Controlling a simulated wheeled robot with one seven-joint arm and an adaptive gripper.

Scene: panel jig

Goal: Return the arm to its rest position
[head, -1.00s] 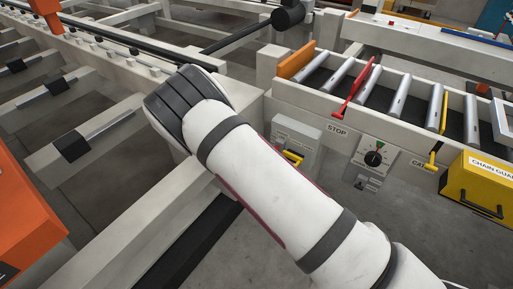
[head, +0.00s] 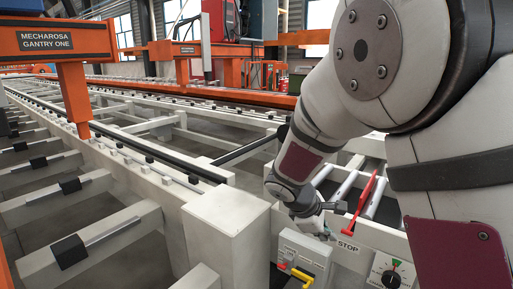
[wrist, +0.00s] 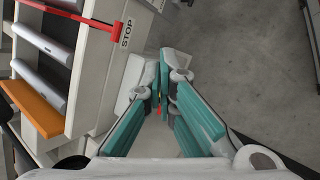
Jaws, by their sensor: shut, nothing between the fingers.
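My arm fills the right side of the head view, folded, with its wrist in front of the roller conveyor. My gripper (wrist: 163,85) points down in the wrist view, its teal fingers shut together with nothing between them. In the head view my gripper (head: 326,234) is small and partly hidden, just above and beside the STOP label, near the red lever (head: 362,207). A grey box with red and yellow handles (head: 305,258) stands below it.
The conveyor's rollers show at upper left in the wrist view, beside an orange block (wrist: 34,108). A dial panel (head: 390,272) is at lower right in the head view. The long frame bed (head: 110,170) and orange gantry (head: 72,75) lie left. Grey floor is open at right in the wrist view.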

